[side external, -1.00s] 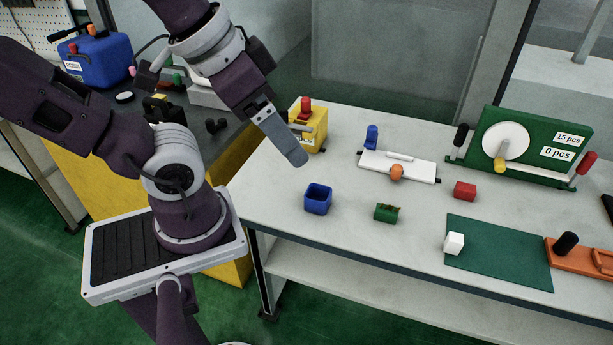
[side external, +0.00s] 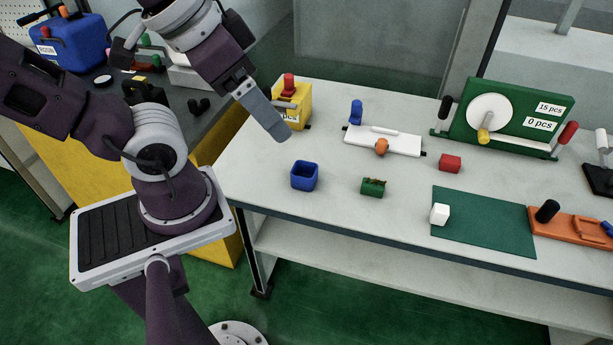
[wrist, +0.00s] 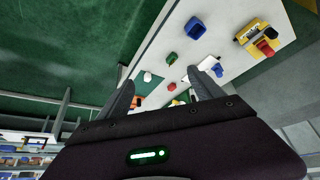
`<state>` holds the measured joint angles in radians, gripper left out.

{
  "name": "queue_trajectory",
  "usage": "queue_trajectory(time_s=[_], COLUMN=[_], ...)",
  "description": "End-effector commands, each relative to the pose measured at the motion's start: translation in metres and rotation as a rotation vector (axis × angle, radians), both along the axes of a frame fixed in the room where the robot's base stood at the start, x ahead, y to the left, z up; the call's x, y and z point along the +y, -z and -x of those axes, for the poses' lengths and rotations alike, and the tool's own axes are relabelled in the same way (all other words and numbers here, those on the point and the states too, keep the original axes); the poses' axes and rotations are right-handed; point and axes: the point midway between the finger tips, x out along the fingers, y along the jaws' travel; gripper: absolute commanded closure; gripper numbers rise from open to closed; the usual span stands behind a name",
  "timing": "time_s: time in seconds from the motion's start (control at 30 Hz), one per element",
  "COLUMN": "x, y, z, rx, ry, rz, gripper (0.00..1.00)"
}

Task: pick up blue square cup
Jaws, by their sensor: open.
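The blue square cup (side external: 304,176) stands upright and open-topped on the grey-white table, near its front left edge. It also shows in the wrist view (wrist: 195,28), at the upper middle. My gripper (side external: 281,135) is above and to the upper left of the cup in the side view, apart from it. In the wrist view my gripper (wrist: 163,92) shows two spread fingers with nothing held between them, and the cup lies beyond them. In the side view the fingers overlap, so the gap is hidden.
A green block (side external: 373,187) lies right of the cup. A yellow box (side external: 292,104) with a red top is behind my gripper. A white fixture (side external: 405,144), red block (side external: 450,163) and green mat (side external: 470,232) with a white cube (side external: 439,214) are further right.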

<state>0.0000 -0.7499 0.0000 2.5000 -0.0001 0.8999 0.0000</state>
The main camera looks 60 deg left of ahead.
Motion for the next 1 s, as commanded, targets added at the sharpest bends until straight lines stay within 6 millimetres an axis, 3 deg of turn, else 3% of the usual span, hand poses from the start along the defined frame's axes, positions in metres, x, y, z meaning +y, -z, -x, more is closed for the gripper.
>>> queue_trajectory(time_s=[0.73, 0.87, 1.0], x=[0.001, 0.021, 0.066], y=[0.001, 0.012, 0.056], z=[-0.002, -0.033, -0.091], rx=[0.005, 0.094, 0.281], ry=[0.002, 0.038, 0.202], rz=[-0.008, -0.125, -0.291], gripper=[0.20, 0.20, 0.20])
